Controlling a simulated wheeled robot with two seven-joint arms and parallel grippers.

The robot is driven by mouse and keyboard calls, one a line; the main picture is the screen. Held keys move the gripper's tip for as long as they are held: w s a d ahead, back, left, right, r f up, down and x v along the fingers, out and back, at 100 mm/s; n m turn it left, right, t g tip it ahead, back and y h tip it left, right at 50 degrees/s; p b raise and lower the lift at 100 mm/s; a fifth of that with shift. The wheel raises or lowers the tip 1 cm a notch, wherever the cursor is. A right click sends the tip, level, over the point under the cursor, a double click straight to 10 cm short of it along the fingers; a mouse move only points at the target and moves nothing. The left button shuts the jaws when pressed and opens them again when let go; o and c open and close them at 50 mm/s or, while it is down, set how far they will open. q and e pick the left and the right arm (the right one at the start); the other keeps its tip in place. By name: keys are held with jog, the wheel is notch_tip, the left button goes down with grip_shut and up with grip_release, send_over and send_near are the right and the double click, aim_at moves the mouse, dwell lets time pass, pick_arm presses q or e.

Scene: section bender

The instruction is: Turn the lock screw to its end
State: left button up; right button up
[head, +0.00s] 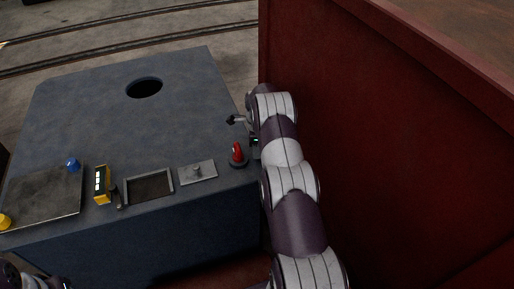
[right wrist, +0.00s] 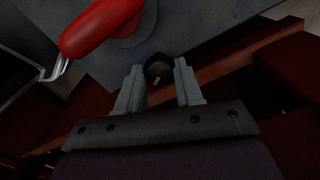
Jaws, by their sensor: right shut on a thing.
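The lock screw (right wrist: 159,72) shows in the right wrist view as a small dark knob with a light mark on its face. My right gripper (right wrist: 158,66) has one finger on each side of it and is shut on it. In the head view my right gripper (head: 254,140) is at the right edge of the blue-grey bench, mostly hidden behind its own arm; the screw cannot be made out there. Part of my left arm shows in the bottom left corner; whether its gripper is open or shut cannot be told.
A red lever (head: 238,153) on a dark round base stands just left of my right gripper; it also shows in the right wrist view (right wrist: 98,27). A small dark handle (head: 236,120) is behind it. A dark red wall (head: 390,130) rises close on the right.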

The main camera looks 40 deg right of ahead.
jog(key=n+b, duration=0.1)
jog(key=n, duration=0.3)
jog(key=shift+f+n, duration=0.1)
jog(key=shift+n, duration=0.3)
jog(key=n+b, duration=0.1)
jog(key=n, duration=0.4)
jog(key=n+b, duration=0.1)
jog(key=n, duration=0.4)
jog(key=shift+n, duration=0.4)
jog(key=n, duration=0.5)
jog(key=shift+n, duration=0.7)
jog(key=o, duration=1)
jog(key=shift+o, duration=0.2)
